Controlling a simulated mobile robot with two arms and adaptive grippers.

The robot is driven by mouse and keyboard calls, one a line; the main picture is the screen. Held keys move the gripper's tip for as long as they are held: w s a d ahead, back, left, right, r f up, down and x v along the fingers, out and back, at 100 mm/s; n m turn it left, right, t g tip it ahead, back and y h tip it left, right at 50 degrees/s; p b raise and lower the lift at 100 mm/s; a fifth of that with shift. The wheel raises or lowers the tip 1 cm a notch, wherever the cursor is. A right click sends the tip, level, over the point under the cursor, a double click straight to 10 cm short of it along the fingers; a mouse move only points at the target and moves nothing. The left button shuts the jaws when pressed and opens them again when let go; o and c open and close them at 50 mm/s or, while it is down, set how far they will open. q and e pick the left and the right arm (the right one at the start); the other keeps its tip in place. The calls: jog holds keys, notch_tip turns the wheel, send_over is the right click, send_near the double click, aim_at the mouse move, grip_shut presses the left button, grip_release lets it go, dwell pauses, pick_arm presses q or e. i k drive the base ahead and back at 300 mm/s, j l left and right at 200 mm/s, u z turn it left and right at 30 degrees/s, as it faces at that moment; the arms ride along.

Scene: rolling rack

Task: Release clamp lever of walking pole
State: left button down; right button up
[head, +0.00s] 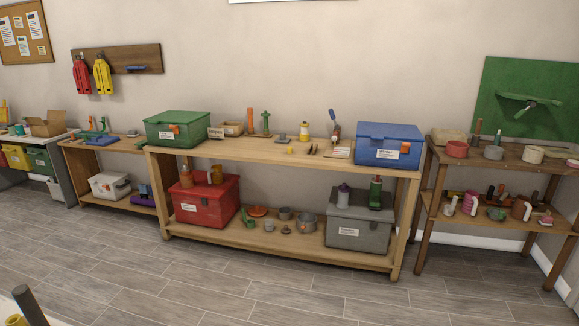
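I cannot make out a walking pole or its clamp lever anywhere in the head view. A dark grey rod (29,305) rises at the bottom left corner, cut off by the picture edge. I cannot tell what it belongs to. A green long-shaped item (530,103) is mounted on a green wall panel (505,75) at the right; its exact kind is unclear. Neither of my grippers is in view.
A two-tier wooden bench (280,150) stands against the wall. It carries a green box (178,130), blue box (389,145), red box (205,200) and grey box (358,222). A wooden rack (428,185) holds small items at right. The grey floor (270,295) in front looks clear.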

aim_at(331, 112)
jog(key=i, duration=1.9)
jog(key=i+z, duration=0.15)
jog(key=i, duration=0.3)
jog(key=i+j+z, duration=0.15)
jog(key=i, duration=0.35)
jog(key=i+j+z, duration=0.1)
jog(key=i, duration=0.35)
jog(key=i+j+z, duration=0.15)
jog(key=i, duration=0.3)
jog(key=i+j+z, duration=0.35)
jog(key=i, duration=0.1)
